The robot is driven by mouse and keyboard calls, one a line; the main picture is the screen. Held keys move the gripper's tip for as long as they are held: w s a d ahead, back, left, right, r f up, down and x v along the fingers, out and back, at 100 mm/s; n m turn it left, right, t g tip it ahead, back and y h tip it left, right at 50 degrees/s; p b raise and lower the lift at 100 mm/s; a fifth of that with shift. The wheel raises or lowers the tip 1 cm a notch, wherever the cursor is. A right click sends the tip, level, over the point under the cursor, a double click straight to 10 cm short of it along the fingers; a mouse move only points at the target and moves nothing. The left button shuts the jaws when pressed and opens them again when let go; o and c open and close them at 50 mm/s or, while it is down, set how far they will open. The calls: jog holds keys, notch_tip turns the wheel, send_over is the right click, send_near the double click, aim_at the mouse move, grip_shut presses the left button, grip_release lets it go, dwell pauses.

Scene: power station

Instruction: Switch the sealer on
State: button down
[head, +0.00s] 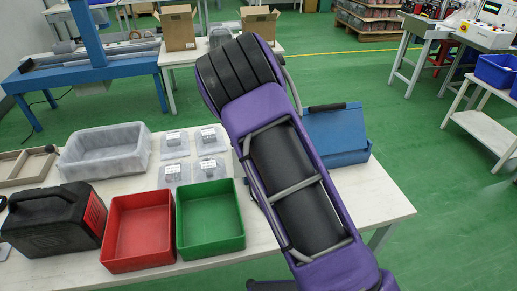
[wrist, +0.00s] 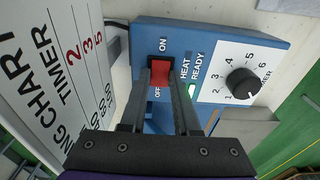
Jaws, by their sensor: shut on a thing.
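The blue sealer (head: 338,128) stands at the back right of the white table, partly hidden behind my purple arm. In the wrist view its blue panel (wrist: 210,45) fills the middle. A red rocker switch (wrist: 160,72) in a black frame sits between the labels ON and OFF. My gripper (wrist: 162,82) is shut on the red switch, with its two dark fingertips at the rocker. The fingers cover part of the switch, so I cannot tell its position. A small pale green lamp (wrist: 191,91) is beside HEAT READY. My gripper is hidden in the head view.
A black numbered timer knob (wrist: 242,82) is right of the switch. A printed timer chart (wrist: 65,60) is at left. On the table are a red bin (head: 138,230), a green bin (head: 210,216), a black canister (head: 54,220), a clear tub (head: 104,150) and several clear bags (head: 175,143).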

jog(key=c, duration=0.6)
grip_release()
jog(key=shift+c, duration=0.2)
jog(key=shift+r, duration=0.15)
notch_tip(320, 180, up, 17)
jog(key=a+p, duration=0.1)
jog(key=shift+s, duration=0.15)
jog(key=shift+a+r, duration=0.1)
